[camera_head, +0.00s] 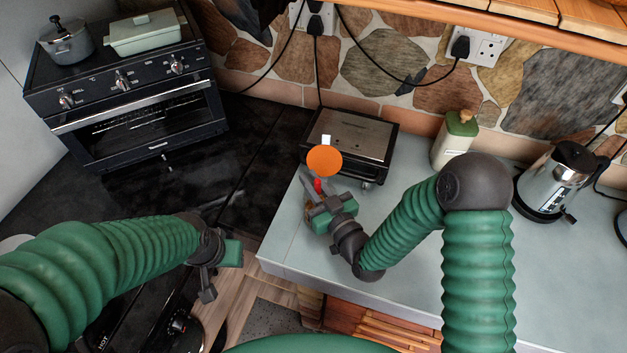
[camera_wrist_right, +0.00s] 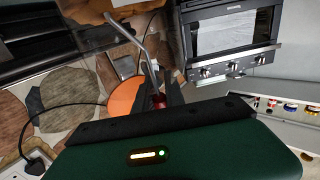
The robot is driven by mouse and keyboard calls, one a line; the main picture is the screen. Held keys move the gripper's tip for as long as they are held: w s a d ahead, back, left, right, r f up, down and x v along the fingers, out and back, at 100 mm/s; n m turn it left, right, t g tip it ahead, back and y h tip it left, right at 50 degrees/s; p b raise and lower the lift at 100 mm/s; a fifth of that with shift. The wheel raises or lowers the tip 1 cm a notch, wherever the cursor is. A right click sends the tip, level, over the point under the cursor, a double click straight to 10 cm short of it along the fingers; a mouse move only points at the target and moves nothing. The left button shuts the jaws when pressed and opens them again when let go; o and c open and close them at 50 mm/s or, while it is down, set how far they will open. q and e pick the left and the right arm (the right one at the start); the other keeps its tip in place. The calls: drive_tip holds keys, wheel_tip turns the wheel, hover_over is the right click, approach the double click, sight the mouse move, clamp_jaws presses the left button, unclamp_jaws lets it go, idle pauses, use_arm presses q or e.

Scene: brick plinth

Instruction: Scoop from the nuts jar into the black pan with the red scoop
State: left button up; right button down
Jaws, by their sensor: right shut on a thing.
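My right gripper (camera_head: 315,195) is over the left end of the grey counter, in front of the toaster-like appliance. It is shut on a small red piece (camera_head: 318,185), which also shows between the fingers in the right wrist view (camera_wrist_right: 158,100); I take it for the red scoop's handle. A flat orange disc (camera_head: 324,160) shows just beyond the fingers, and also in the wrist view (camera_wrist_right: 125,98); I cannot tell whether it joins the red piece. My left gripper (camera_head: 218,278) hangs low at the left, its jaw state unclear. I cannot make out the nuts jar or black pan.
A cream jar with a green lid (camera_head: 455,138) stands at the back of the counter (camera_head: 420,285). A metal kettle (camera_head: 553,180) stands further right. The black and steel appliance (camera_head: 350,138) is behind my right gripper. An oven (camera_head: 130,95) carries pots at upper left.

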wheel_tip(320, 180, up, 14)
drive_tip(key=p, duration=1)
drive_tip(key=shift+d, duration=0.1)
